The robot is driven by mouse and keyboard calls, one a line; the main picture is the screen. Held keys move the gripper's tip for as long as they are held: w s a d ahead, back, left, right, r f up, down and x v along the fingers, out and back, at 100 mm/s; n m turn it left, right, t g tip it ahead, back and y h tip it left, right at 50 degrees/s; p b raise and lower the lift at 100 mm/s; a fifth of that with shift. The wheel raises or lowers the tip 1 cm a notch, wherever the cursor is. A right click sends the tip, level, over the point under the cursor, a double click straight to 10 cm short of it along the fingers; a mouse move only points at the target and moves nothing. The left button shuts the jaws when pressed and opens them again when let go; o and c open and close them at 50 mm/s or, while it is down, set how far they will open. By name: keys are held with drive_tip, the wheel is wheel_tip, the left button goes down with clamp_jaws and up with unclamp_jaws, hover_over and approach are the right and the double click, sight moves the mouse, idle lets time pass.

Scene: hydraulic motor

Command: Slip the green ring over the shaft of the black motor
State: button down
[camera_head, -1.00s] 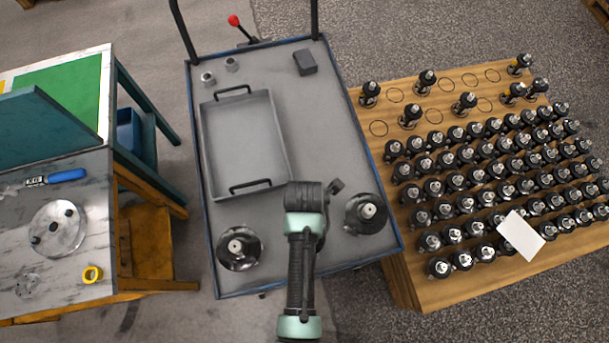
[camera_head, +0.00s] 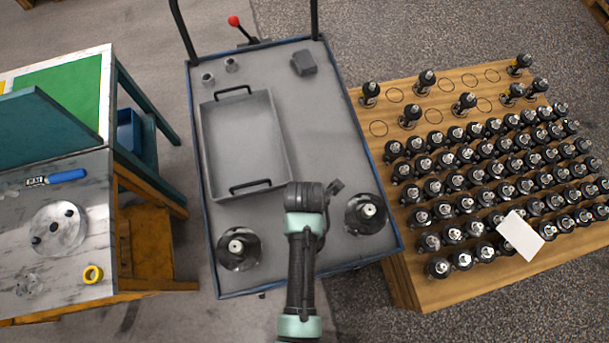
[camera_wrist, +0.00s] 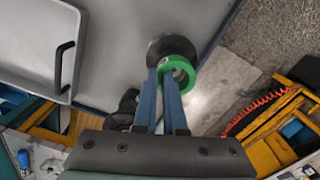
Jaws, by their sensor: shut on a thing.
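In the wrist view the green ring (camera_wrist: 188,70) is held at the tips of the two blue fingers of my gripper (camera_wrist: 162,72). A round black motor (camera_wrist: 161,45) shows just beyond the ring, and the ring overlaps its lower edge in the picture. The motor's shaft is hidden there, and I cannot tell whether the ring touches it. In the head view two black motors with pale shafts stand on the grey cart, one at the left (camera_head: 239,262) and one at the right (camera_head: 355,212). My fingers and the ring are hidden in the head view by my arm.
A grey tray (camera_head: 207,150) with black handles lies on the cart (camera_head: 325,120). A wooden table (camera_head: 405,290) at right carries many small motors. A workbench (camera_head: 90,215) at left holds a metal disc (camera_head: 60,235) and a yellow ring (camera_head: 93,274).

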drive_tip(key=shift+f, duration=0.2)
idle(0.5)
drive_tip(key=shift+f+b, duration=0.35)
drive_tip(key=shift+f, duration=0.4)
